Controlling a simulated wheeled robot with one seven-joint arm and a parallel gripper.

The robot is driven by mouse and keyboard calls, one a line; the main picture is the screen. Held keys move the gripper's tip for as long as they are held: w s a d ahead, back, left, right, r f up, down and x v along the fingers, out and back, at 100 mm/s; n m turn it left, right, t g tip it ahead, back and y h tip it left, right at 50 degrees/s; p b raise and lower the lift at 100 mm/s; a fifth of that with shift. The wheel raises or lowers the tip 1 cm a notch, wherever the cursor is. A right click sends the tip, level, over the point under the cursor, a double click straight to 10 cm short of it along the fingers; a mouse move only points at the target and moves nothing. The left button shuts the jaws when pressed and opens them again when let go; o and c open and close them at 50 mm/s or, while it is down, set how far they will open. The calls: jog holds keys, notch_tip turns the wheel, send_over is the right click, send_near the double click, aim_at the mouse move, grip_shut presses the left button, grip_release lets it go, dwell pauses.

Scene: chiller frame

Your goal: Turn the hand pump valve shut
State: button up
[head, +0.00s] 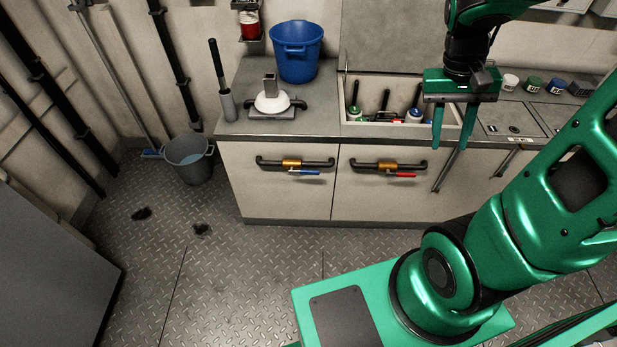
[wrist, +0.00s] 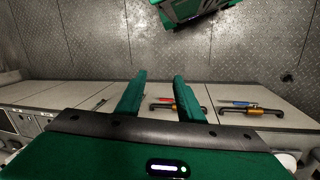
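Two valves sit on dark horizontal pipes on the cabinet front, each with a brass body. The left one (head: 292,164) has a blue lever (head: 306,172), and the right one (head: 388,167) has a red lever (head: 403,175). Both levers point right, roughly along their pipes. I cannot tell which valve is the hand pump's. My gripper (head: 450,146) is open and empty, to the right of the red-lever valve, with its fingers pointing down.
A recessed bin (head: 352,118) with tools lies in the counter beside my gripper. A blue bucket (head: 297,50) and a white domed fitting (head: 271,103) stand on the counter. A grey bucket (head: 188,158) stands on the floor at left. The floor before the cabinets is largely clear.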

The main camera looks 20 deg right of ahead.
jog(key=w+a+f+n+t+h, duration=0.15)
jog(key=w+a+f+h, duration=0.3)
jog(key=w+f, duration=0.55)
jog(key=w+a+f+n+g+h, duration=0.1)
jog(key=w+a+f+n+h, duration=0.25)
jog(key=w+a+f, duration=0.55)
jog(key=n+t+h, duration=0.2)
jog(key=n+t, duration=0.9)
jog(key=t, duration=0.4)
send_near(311, 174)
jog(key=x, duration=0.8)
jog(key=shift+w+d, duration=0.25)
jog(key=shift+w, duration=0.05)
jog(key=shift+c, duration=0.3)
grip_shut()
